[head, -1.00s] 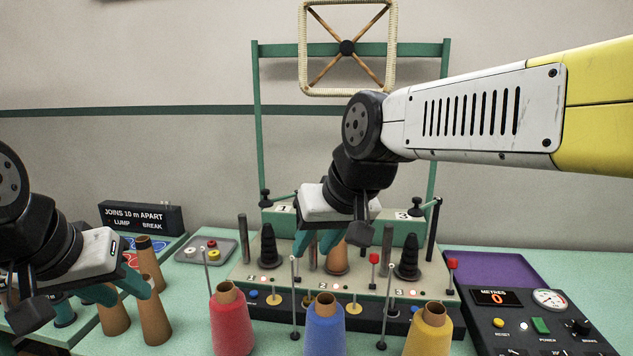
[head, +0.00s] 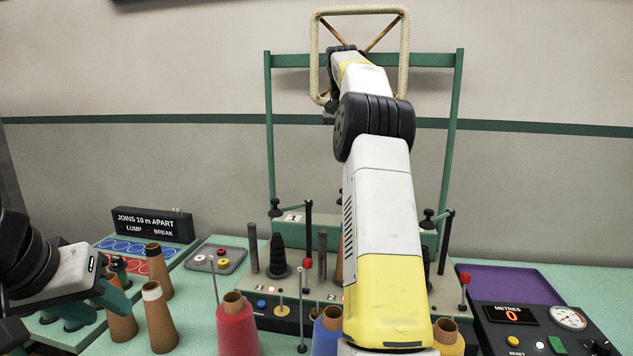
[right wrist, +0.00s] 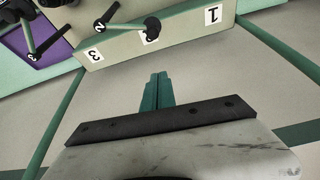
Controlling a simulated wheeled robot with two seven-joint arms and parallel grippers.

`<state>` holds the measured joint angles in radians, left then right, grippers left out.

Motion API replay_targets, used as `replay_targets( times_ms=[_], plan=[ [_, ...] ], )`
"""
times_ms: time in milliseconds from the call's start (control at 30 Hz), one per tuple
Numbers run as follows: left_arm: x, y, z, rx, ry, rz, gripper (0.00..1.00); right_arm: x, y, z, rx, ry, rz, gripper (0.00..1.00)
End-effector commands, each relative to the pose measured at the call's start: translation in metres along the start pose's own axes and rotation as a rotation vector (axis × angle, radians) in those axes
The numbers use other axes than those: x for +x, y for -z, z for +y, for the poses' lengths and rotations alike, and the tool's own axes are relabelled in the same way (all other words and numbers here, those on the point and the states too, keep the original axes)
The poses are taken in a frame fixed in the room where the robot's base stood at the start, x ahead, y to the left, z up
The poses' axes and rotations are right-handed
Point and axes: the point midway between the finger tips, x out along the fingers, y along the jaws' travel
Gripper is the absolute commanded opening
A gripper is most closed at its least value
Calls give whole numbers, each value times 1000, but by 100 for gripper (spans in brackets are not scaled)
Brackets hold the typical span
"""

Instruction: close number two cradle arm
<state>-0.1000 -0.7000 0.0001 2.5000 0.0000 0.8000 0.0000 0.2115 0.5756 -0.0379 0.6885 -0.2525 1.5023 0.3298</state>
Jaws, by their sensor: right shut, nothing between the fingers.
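In the right wrist view my right gripper (right wrist: 157,92) is shut and empty, its teal fingers together and apart from the machine. The number two cradle arm (right wrist: 125,27) is a teal rod with a black knob over its number plate and a black roller at its other end. It shows there beyond my fingertips. In the head view my right arm hides it. The number three arm (right wrist: 42,40) also shows at the upper left. The number one arm (head: 292,205) stands left of my arm. My left gripper (head: 112,297) is beside the brown cones; its opening is unclear.
Red (head: 237,330), blue (head: 325,338) and yellow (head: 447,340) yarn cones stand in front of the machine. A meter panel (head: 530,325) and purple tray (head: 510,284) lie at right. A teal frame (head: 269,130) rises behind.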

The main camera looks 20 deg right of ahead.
Motion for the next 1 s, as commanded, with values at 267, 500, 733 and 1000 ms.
replay_targets(
  times_ms=[267, 500, 733, 1000],
  plan=[
    [0, 0, 0, 0, 0, 0, 36, 24, 5, 4, 17, -12, -4, 0],
    [0, 0, 0, 0, 0, 0, 36, 73, 5, 4, 17, -12, -5, 0],
    [0, 0, 0, 0, 0, 0, 36, 103, -3, 4, 15, -9, 0, 0],
    [0, 0, 0, 0, 0, 0, 36, 99, -28, 3, 15, -9, 0, 0]
  ],
)
